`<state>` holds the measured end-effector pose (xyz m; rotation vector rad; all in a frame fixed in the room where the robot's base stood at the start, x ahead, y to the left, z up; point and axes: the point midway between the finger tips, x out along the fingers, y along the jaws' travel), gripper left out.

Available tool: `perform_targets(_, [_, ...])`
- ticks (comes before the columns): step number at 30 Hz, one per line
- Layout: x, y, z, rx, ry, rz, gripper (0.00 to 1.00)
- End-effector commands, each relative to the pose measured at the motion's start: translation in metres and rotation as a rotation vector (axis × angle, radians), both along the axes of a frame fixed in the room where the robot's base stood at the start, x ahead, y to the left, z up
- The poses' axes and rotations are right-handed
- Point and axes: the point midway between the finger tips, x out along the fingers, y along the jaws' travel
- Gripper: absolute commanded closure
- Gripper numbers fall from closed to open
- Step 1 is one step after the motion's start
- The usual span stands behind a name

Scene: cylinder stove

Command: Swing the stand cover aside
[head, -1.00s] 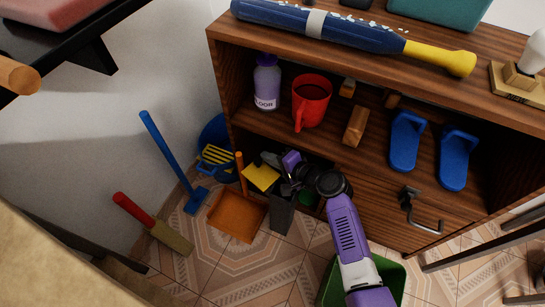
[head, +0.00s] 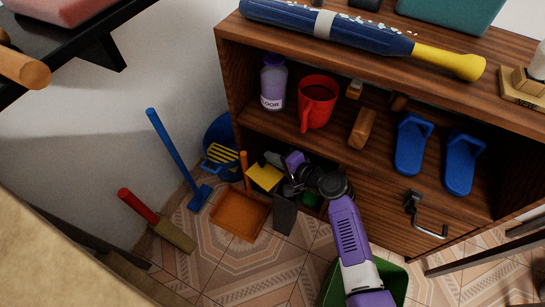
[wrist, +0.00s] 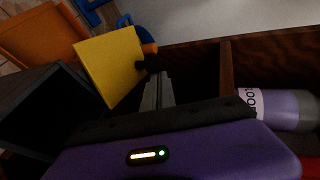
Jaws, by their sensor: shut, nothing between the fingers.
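A yellow square plate (head: 264,177), which looks like the stand cover, is tilted over a dark grey open box (head: 284,215) on the floor, at the cabinet's lower left opening. In the wrist view the yellow plate (wrist: 110,65) stands left of my fingers and the dark box (wrist: 40,105) lies below it. My gripper (wrist: 155,80) is shut and empty, its fingertips close to the plate's right edge by a small black part. I cannot tell whether they touch. In the head view my gripper (head: 272,160) is partly hidden among dark parts.
An orange dustpan (head: 240,214) with an upright handle, a blue brush (head: 172,150) and a red-handled brush (head: 158,220) are left of the box. The wooden cabinet (head: 385,215) holds a bottle (head: 273,85) and red mug (head: 317,100) above. A green bin (head: 392,275) stands below my arm.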

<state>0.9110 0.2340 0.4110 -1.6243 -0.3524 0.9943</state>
Motion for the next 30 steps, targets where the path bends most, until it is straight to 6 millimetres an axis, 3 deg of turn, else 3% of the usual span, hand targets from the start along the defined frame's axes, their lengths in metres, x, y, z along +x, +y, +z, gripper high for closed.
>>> perform_targets(20, [-0.001,0.000,0.000,0.000,0.000,0.000,1.00])
perform_targets(30, [-0.012,-0.005,0.001,0.000,0.001,0.000,1.00])
